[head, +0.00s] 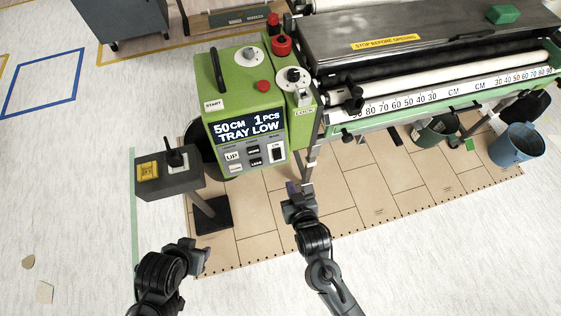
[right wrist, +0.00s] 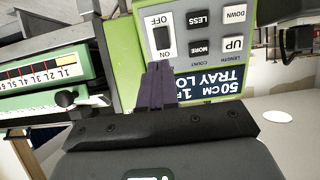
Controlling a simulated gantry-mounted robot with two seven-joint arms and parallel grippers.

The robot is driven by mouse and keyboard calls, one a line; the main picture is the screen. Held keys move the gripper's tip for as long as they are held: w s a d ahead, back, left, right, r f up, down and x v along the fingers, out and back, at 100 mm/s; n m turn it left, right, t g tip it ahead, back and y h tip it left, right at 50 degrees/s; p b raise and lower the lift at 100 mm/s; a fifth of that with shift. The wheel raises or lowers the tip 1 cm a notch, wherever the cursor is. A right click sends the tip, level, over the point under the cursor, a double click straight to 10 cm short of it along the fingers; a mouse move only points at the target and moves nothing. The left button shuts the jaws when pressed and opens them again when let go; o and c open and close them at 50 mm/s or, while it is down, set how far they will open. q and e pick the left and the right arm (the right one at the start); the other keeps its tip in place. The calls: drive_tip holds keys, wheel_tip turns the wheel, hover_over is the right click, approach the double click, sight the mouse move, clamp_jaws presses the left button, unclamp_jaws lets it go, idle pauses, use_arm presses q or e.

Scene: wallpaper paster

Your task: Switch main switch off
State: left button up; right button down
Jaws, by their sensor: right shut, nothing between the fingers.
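The main switch (head: 277,153) is a black rocker at the lower right of the green machine's control panel. In the right wrist view the switch (right wrist: 162,39) appears upside down, with "ON" and "OFF" printed at its two ends. I cannot tell which side is pressed in. My right gripper (head: 297,187) is shut and empty, in front of and below the panel. In the right wrist view its closed fingertips (right wrist: 158,72) point at the switch's "ON" end, and contact cannot be judged. My left gripper (head: 203,257) is at the lower left, away from the panel; its jaws are unclear.
The green control box (head: 245,90) carries a display, several push buttons, a red button and dials. A grey pedestal (head: 170,185) with a yellow button stands to its left. The pasting machine's rollers (head: 440,85) extend right. Open floor lies in front.

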sight(278, 157)
drive_tip(key=b+x, duration=0.3)
drive_tip(key=x, duration=1)
drive_tip(key=shift+w+a+f, duration=0.1)
drive_tip(key=shift+w+f, duration=0.05)
drive_tip(key=shift+w, duration=0.1)
